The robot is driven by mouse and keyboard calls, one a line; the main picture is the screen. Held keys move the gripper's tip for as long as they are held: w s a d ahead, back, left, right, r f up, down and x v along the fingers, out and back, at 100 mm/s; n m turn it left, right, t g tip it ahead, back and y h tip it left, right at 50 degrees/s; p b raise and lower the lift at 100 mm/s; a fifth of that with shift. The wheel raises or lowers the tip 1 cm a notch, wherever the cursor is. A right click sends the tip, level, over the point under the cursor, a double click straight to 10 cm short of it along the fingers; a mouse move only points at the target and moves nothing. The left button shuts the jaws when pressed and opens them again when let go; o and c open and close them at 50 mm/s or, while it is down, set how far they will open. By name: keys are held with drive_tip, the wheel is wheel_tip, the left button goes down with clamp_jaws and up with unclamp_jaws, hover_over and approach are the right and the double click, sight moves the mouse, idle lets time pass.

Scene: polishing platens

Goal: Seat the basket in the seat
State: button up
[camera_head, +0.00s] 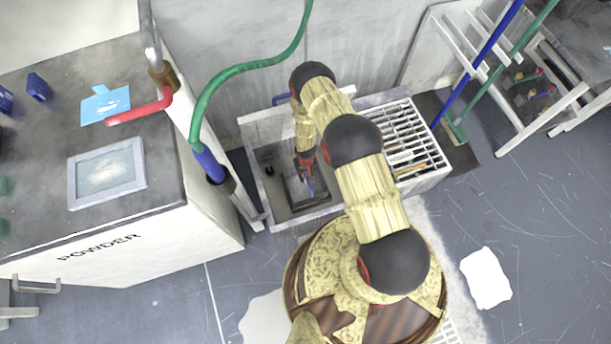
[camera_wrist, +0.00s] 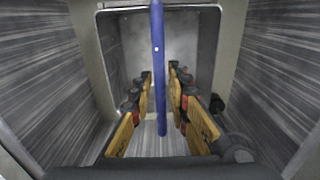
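A grey metal basket (camera_head: 294,188) with a square rim sits low in a light-walled tank (camera_head: 287,221). A slim blue bar, which looks like its handle (camera_head: 309,186), rises by my gripper. In the wrist view the blue handle (camera_wrist: 159,75) runs down the middle, with the basket's rim (camera_wrist: 214,45) behind. My gripper (camera_wrist: 160,72) has its yellow, red and black fingers on both sides of the handle. A narrow gap shows on each side, so it looks open around the bar. My arm hides part of the tank. I cannot tell which place is the seat.
A white slatted rack (camera_head: 415,130) adjoins the tank on the right. At the left stands a bench marked POWDER (camera_head: 140,240), with a pipe and green hose (camera_head: 225,78) near the tank. Blue and green poles (camera_head: 488,45) lean at the right. A white sheet (camera_head: 487,278) lies on open floor.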

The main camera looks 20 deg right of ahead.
drive_tip(key=shift+o, duration=1.4)
drive_tip(key=shift+s, duration=0.1)
wheel_tip(320, 180, up, 12)
